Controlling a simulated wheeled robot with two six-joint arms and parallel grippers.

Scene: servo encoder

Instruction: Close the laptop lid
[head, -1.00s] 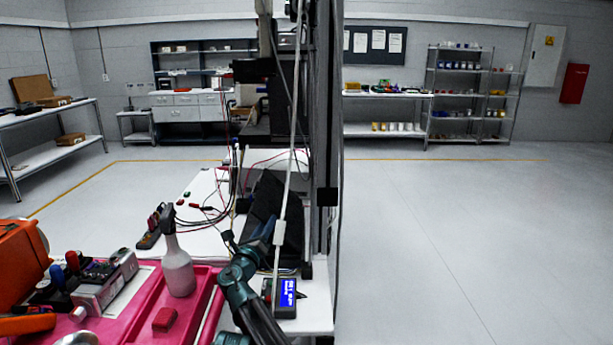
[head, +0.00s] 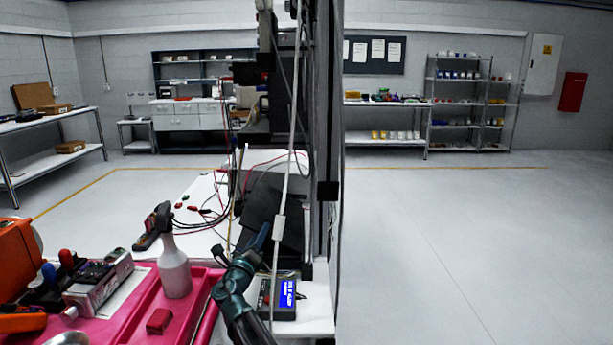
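A dark flat panel (head: 268,208), which looks like the laptop lid, stands tilted on the white bench beside the tall post. Its lower part and any keyboard are hidden behind my arm and cables. My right gripper (head: 238,250) is at the end of the teal arm, just in front of and below the panel. Whether it touches the panel is unclear, and its fingers are too small and dark to read. My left gripper is not in view.
A pink tray (head: 206,312) at the lower left holds a spray bottle (head: 174,270) and a red block (head: 159,321). A meter with a blue screen (head: 286,294) sits on the bench (head: 312,318) right of my arm. Cables hang in front. The floor to the right is clear.

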